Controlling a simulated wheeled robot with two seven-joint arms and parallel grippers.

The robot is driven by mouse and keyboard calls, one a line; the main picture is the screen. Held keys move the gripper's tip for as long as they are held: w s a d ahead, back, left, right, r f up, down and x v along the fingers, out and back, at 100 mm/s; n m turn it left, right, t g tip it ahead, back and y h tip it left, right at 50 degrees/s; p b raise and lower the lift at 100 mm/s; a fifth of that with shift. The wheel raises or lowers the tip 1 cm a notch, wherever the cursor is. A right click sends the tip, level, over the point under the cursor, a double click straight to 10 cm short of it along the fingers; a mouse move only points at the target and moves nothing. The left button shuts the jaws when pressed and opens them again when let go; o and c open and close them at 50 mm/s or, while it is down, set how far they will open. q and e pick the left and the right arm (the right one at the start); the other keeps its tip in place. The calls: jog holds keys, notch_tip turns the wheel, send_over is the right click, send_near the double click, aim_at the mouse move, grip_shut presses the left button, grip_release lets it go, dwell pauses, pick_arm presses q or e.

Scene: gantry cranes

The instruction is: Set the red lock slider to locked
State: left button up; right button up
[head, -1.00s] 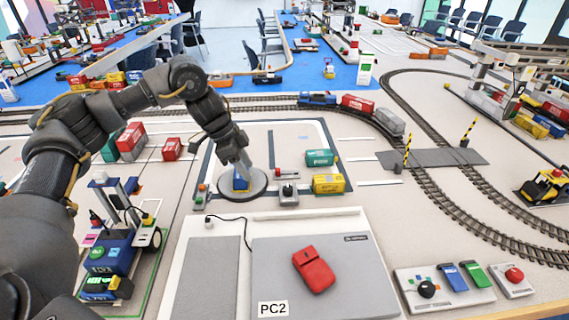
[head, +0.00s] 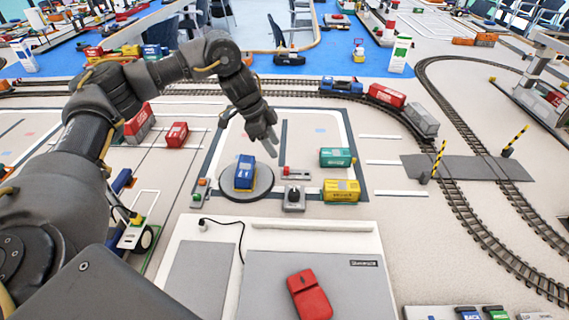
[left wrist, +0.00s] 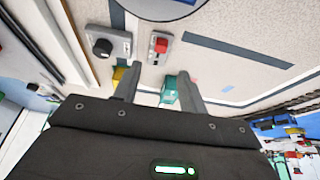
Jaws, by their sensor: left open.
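The red lock slider (head: 286,171) is a small red block at the left end of a pale plate, between the round turntable and the green container. The fingers also show in the left wrist view (left wrist: 158,80), apart from the slider. My right gripper is out of view.
A black knob box (head: 293,197) stands just in front of the slider. A blue container (head: 245,172) sits on the grey turntable (head: 231,190) to the left. Green (head: 336,157) and yellow (head: 342,190) containers stand to the right. A panel with a red handset-like object (head: 310,295) lies in front.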

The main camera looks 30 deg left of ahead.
aim_at(286, 168)
pick_arm(q)
jog(key=x, duration=0.9)
jog(key=shift+a+f, duration=0.1)
jog(key=shift+f, duration=0.05)
grip_shut()
